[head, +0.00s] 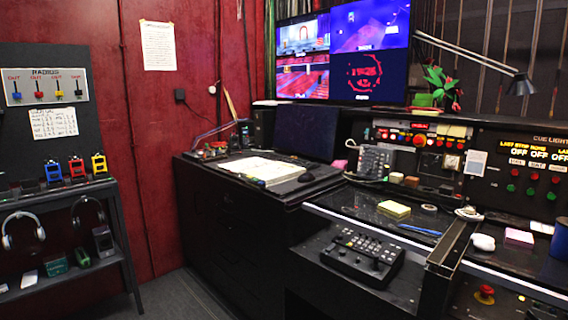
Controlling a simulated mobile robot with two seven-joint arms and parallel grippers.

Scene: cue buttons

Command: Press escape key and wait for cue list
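I cannot make out an escape key or a cue list in the head view. A dark monitor (306,133) stands on the black desk, with its screen showing nothing readable. An open book or set of papers (254,169) lies in front of it, with a black mouse (306,178) to the right. A black control unit with small keys (362,256) sits on the lower desk level. A cue light panel (532,172) with red and green buttons is at the right. Neither of my grippers is in view.
The black desk (226,212) runs along the back and right. A shelf unit (66,250) with headphones (22,231) stands at the left. A desk lamp (519,84) overhangs the console. A red button (485,293) is at the lower right. Grey floor (180,297) shows between shelf and desk.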

